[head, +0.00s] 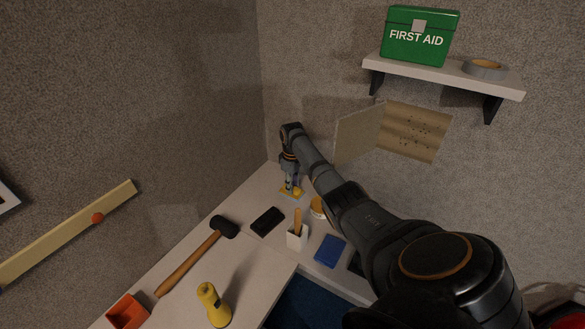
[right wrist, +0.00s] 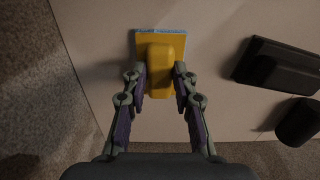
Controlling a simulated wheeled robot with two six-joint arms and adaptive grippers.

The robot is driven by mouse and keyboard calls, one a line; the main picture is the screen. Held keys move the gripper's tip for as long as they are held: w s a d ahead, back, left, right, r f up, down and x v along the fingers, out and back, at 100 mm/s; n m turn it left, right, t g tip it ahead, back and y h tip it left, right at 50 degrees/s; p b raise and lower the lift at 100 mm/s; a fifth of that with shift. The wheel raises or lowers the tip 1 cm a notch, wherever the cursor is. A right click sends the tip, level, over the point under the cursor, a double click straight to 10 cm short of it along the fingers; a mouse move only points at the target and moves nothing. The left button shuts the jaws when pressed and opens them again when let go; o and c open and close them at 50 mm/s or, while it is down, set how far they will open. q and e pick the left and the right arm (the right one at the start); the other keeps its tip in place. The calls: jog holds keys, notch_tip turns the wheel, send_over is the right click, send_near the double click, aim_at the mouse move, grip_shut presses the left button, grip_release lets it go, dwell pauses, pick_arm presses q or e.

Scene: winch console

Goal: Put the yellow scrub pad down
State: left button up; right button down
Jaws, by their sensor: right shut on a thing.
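The yellow scrub pad (head: 297,191) is at the far corner end of the pale worktop (head: 258,192). In the right wrist view the scrub pad (right wrist: 162,50) has a yellow raised grip on a flat base with a bluish far edge. My right gripper (head: 290,183) points down over it. In the right wrist view the fingers of my right gripper (right wrist: 160,88) are shut on the raised grip from both sides. The pad is at or just above the worktop; I cannot tell if it touches. My left gripper is not in view.
A black box (head: 267,221), a mallet (head: 188,262), a white holder (head: 297,238), a blue block (head: 330,251) and a yellow flashlight (head: 213,305) stand or lie on the worktop. An open wall cabinet (head: 414,130) and a shelf (head: 440,76) are above.

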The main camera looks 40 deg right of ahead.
jog(key=c, duration=1.1)
grip_release()
jog(key=shift+o, duration=0.2)
jog(key=shift+f, duration=0.1)
jog(key=shift+f+b, duration=0.3)
jog(key=shift+b, duration=0.35)
notch_tip(320, 180, up, 11)
jog(key=p, duration=1)
jog(key=shift+w+d, duration=0.2)
jog(key=shift+d, duration=0.15)
